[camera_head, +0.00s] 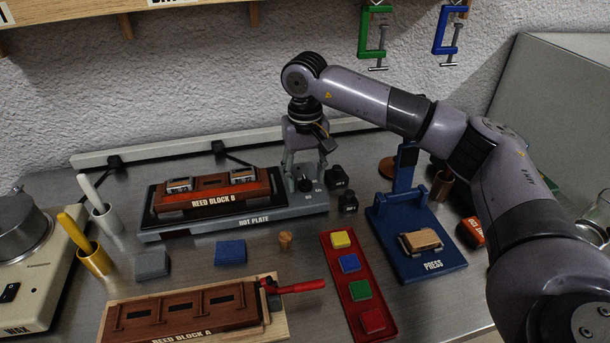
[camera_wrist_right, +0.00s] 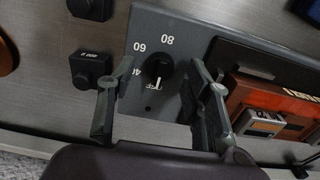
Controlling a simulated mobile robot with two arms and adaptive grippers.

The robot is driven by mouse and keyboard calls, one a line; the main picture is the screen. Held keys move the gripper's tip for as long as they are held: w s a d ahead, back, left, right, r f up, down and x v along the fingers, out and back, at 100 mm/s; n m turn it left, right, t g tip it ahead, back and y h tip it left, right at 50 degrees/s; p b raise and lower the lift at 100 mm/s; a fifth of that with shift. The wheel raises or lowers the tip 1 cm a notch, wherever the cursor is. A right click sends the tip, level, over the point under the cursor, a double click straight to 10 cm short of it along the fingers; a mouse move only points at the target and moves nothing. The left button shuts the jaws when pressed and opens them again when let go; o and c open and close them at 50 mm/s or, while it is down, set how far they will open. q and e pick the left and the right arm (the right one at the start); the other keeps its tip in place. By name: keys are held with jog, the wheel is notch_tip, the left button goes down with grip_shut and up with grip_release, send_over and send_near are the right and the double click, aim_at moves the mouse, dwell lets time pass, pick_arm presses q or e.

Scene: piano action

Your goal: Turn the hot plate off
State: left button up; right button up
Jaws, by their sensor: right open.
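The grey hot plate (camera_head: 290,206) stands at the back of the bench with Reed Block B (camera_head: 212,201) on its dark top. Its round black knob (camera_wrist_right: 158,68) sits on the grey end panel, with the marks 40, 60 and 80 around it. The white pointer line lies on the lower side of the knob in the wrist view; the small lettering beside it is hard to read. My right gripper (camera_head: 305,168) is open above this panel, fingers pointing down. In the wrist view its two fingers stand either side of the knob, apart from it. My left gripper is out of view.
Two small black blocks (camera_head: 348,202) (camera_head: 338,176) stand right of the hot plate. The blue press (camera_head: 421,256) is further right. A red tray (camera_head: 337,270) of coloured blocks and Reed Block A (camera_head: 185,310) lie in front. The wax pot (camera_head: 28,250) is at left.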

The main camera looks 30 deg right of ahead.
aim_at(305, 179)
notch_tip(305, 179, up, 12)
jog(key=shift+f, duration=0.25)
dwell(0.4)
